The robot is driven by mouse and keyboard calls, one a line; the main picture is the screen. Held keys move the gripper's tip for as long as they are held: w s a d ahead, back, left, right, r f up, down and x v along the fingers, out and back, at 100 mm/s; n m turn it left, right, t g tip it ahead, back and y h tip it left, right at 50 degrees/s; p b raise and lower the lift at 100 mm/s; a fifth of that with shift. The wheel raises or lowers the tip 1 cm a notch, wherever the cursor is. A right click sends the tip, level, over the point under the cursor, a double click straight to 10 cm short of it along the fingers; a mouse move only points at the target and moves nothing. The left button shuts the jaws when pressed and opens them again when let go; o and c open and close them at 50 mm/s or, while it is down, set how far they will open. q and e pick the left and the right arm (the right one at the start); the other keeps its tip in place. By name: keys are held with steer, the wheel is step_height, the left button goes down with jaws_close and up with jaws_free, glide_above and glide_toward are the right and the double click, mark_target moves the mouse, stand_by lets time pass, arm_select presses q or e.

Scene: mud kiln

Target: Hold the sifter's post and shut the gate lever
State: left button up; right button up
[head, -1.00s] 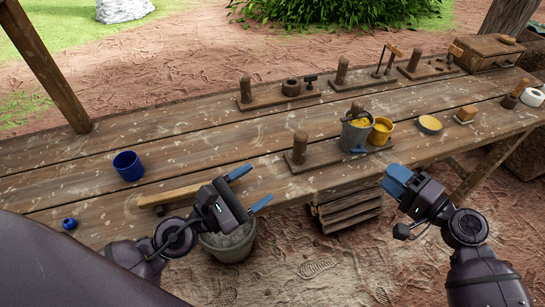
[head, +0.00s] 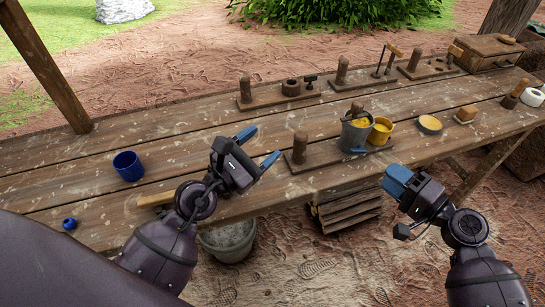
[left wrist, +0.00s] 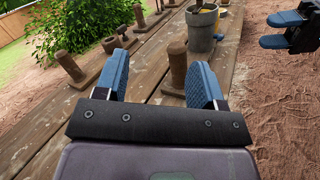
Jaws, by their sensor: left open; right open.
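The sifter has a grey bucket (head: 355,135) on a wooden base board (head: 322,160) near the table's front edge. Its upright wooden post (head: 300,146) stands at the board's left end. A small blue lever (head: 357,151) sticks out low at the bucket's front. My left gripper (head: 260,147) is open and empty, just left of the post and apart from it. In the left wrist view the post (left wrist: 177,64) shows ahead, between the finger lines and nearer the right finger. My right gripper (head: 398,181) is open and empty, off the table's front edge, right of the bucket.
A yellow cup (head: 380,131) stands close right of the bucket, with a round yellow-topped dish (head: 430,124) further right. Other post boards (head: 245,103) stand along the back edge. A blue cup (head: 128,166) stands at the left. A bucket (head: 230,242) is below the front edge.

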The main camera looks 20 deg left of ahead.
mark_target(306, 135)
arm_select(q)
steer(key=f+n, duration=0.1)
steer(key=w+d+f+n, duration=0.1)
steer(key=d+f+n+g, duration=0.1)
steer(key=f+n, duration=0.1)
steer(key=shift+w+d, duration=0.2)
steer(key=shift+d, duration=0.05)
steer(key=x, duration=1)
steer(key=shift+w+d+f, duration=0.1)
steer(key=shift+w, duration=0.15)
steer(key=shift+c, duration=0.4)
jaws_close()
